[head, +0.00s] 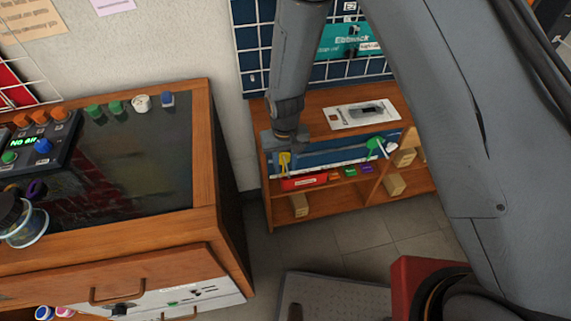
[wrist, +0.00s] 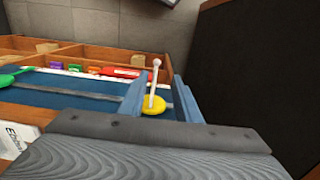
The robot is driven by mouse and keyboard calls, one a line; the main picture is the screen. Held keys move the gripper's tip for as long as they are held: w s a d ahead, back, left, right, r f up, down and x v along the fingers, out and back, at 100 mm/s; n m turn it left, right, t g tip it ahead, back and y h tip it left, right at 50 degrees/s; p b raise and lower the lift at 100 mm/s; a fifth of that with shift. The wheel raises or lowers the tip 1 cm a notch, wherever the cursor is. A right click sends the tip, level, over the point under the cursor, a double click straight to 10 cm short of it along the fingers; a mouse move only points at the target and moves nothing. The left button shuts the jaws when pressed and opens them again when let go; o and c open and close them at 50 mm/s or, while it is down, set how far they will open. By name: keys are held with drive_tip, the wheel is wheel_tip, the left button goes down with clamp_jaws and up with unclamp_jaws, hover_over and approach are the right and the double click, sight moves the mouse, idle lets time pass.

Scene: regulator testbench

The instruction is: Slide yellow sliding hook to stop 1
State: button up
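The yellow sliding hook (head: 284,159) is at the left end of a blue panel (head: 330,155) with a pale rail, on the front of the wooden shelf. In the wrist view the hook (wrist: 153,106) shows a round yellow base and a white rod, and stands between the two blue fingers of my gripper (wrist: 160,98). The fingers are apart, with visible gaps beside the hook. In the head view my gripper (head: 285,143) is right over the hook and partly hides it. I cannot read any stop marks.
A green hook (head: 375,147) is at the right on the same panel. Red, green and purple items (head: 304,182) and wooden blocks (head: 395,184) are in the shelf below. A dark-topped wooden bench (head: 130,160) stands at the left. Floor (head: 350,243) shows between them.

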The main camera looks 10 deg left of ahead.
drive_tip(key=shift+w+d, duration=0.1)
drive_tip(key=shift+d, duration=0.05)
drive_tip(key=shift+r, duration=0.25)
wheel_tip(320, 180, up, 7)
drive_tip(key=b, duration=0.1)
drive_tip(key=shift+r+b, duration=0.15)
drive_tip(key=shift+b, duration=0.2)
idle(0.3)
